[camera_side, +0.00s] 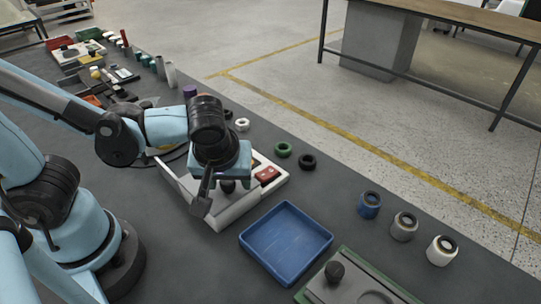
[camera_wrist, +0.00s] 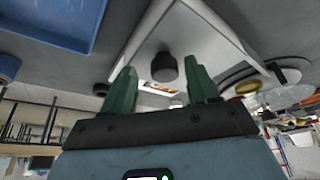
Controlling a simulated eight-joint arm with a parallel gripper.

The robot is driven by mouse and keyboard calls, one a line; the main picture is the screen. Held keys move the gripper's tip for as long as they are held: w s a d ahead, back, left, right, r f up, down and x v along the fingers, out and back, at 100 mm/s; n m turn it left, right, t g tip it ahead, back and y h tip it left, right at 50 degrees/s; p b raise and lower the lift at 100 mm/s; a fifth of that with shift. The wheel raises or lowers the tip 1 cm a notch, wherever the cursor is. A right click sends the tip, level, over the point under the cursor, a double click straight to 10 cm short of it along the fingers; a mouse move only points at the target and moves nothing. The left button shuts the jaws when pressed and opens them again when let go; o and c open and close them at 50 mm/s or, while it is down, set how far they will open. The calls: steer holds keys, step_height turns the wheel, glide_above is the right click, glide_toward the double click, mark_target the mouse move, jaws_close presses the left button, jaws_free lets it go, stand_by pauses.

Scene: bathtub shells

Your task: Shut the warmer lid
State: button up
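The warmer appears to be the white box (camera_side: 239,207) under my gripper in the side view. Its white rim also shows in the wrist view (camera_wrist: 224,32). A pale grey panel, which looks like the lid (camera_wrist: 187,30), carries a black knob (camera_wrist: 164,67); how far the lid is open I cannot tell. My gripper (camera_side: 213,190) points down over the box. In the wrist view its two green fingers (camera_wrist: 162,80) are apart, with the knob showing between them and nothing held. Part of the box is hidden by my gripper in the side view.
A red block (camera_side: 267,175) sits at the box's right side. A blue tray (camera_side: 247,239) lies close in front. A green-framed unit with a black knob (camera_side: 334,272) is at the near edge. Rings and several jars stand to the right. Bare tabletop lies left of the tray.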

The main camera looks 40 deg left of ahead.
steer(key=shift+r, duration=0.1)
steer(key=v, duration=1.2)
stand_by(0.5)
steer(key=w+a+f+m+h, duration=0.1)
steer(key=a+m, duration=0.1)
steer(key=w+a+f+m+t+h, duration=0.1)
steer(key=w+a+f+m, duration=0.1)
steer(key=shift+w+a+f, duration=0.1)
steer(key=shift+w+f, duration=0.15)
steer(key=w+a+f+m+t+h, duration=0.1)
steer(key=w+a+m+t, duration=0.2)
steer(key=a+m, duration=0.2)
steer(key=shift+a, duration=0.5)
